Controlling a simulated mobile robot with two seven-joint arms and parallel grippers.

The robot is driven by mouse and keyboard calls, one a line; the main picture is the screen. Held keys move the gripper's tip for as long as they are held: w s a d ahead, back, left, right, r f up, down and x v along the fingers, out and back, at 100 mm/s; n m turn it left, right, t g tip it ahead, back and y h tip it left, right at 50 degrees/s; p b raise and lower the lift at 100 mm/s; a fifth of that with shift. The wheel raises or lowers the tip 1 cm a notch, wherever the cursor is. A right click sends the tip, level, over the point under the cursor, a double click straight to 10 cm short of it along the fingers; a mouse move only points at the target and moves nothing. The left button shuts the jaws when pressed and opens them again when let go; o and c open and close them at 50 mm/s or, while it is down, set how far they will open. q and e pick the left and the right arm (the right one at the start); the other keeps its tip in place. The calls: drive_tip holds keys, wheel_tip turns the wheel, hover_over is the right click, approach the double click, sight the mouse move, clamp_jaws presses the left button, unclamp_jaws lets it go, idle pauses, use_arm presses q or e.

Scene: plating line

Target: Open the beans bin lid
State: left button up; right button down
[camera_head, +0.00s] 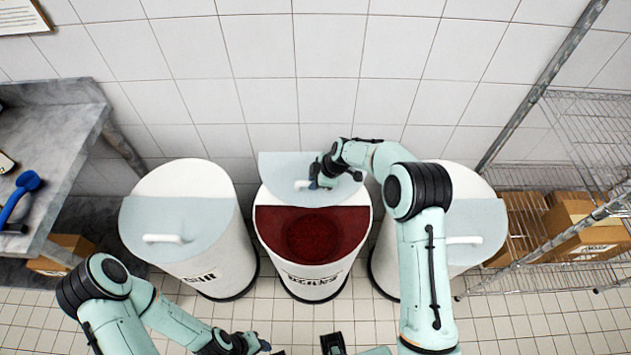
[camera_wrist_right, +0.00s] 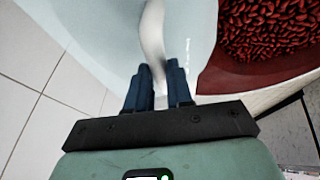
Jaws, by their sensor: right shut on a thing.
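The beans bin (camera_head: 312,277) is the white middle bin, with dark red beans (camera_head: 312,236) inside. They also show in the right wrist view (camera_wrist_right: 265,32). Its pale translucent lid (camera_head: 280,165) is folded back on its rear part, leaving the front of the mouth open. My right gripper (camera_head: 318,181) is at the lid's white handle (camera_head: 302,185). In the right wrist view its blue fingers (camera_wrist_right: 158,85) are shut around the handle (camera_wrist_right: 153,38). My left gripper (camera_head: 262,344) is low at the bottom edge, away from the bin; its jaw opening is unclear.
A closed white bin (camera_head: 210,250) stands left of the beans bin, another (camera_head: 455,267) to the right, partly behind my right arm. A grey counter (camera_head: 75,130) is at left, a wire shelf (camera_head: 590,180) with boxes at right. Tiled wall behind.

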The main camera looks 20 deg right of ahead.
drive_tip(key=c, duration=1)
unclamp_jaws()
drive_tip(key=b+v, duration=0.1)
drive_tip(key=v, duration=1.2)
drive_tip(key=shift+s+r, duration=0.15)
drive_tip(key=shift+r, duration=0.1)
